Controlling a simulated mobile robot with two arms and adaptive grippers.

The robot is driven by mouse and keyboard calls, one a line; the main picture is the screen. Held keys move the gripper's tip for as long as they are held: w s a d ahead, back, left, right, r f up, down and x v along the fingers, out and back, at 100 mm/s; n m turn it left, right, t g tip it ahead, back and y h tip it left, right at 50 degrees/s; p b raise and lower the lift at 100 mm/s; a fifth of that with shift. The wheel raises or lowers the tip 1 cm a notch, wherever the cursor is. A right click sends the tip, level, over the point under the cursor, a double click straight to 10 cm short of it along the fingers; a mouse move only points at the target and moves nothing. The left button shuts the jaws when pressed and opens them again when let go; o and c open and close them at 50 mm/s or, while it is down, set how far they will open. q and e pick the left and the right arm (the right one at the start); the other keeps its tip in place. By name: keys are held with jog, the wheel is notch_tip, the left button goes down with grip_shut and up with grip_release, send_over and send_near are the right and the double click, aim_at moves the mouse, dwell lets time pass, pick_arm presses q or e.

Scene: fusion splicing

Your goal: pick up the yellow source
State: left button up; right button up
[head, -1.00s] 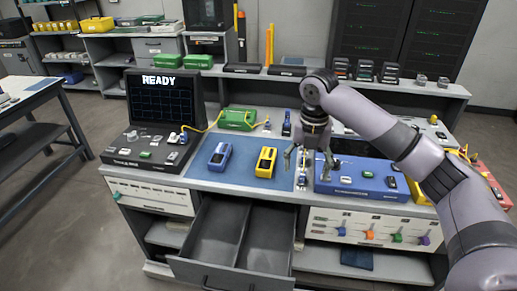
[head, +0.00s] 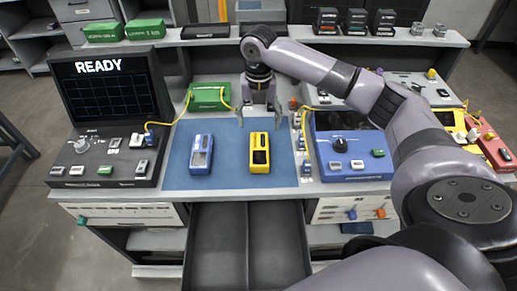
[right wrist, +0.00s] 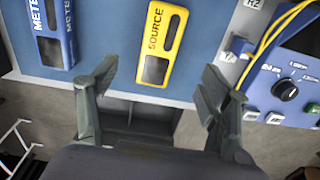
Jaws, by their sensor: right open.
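The yellow source (head: 260,153), a handheld box with a dark window, lies on the blue mat (head: 224,168), right of the blue meter (head: 201,155). In the right wrist view the source (right wrist: 160,45) shows the word SOURCE and lies beyond the fingers, between their lines. My right gripper (head: 260,121) is open and empty, behind and above the far end of the source in the head view. In the right wrist view its two fingers (right wrist: 160,95) are spread wide, with nothing between them touching. My left gripper is not in view.
A black console with a READY screen (head: 115,85) stands left of the mat. A green box (head: 210,97) with a yellow cable is behind it. A blue panel (head: 350,150) with a knob stands to the right. An open drawer (head: 248,240) juts out below the front edge.

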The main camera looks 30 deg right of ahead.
aim_at(259, 145)
jog(key=f, duration=0.6)
jog(key=shift+w+f, duration=0.15)
jog(key=shift+w, duration=0.05)
jog(key=f, duration=0.1)
jog(key=f+p, duration=0.1)
jog(key=f, duration=0.2)
jog(key=shift+s+f+p, duration=0.1)
jog(key=shift+s+p, duration=0.2)
jog(key=shift+f, duration=0.5)
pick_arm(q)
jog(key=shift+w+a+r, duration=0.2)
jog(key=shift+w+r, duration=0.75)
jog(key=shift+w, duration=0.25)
pick_arm(e)
jog(key=shift+c, duration=0.4)
jog(key=c, duration=0.4)
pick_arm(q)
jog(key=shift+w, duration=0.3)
pick_arm(e)
jog(key=c, duration=1)
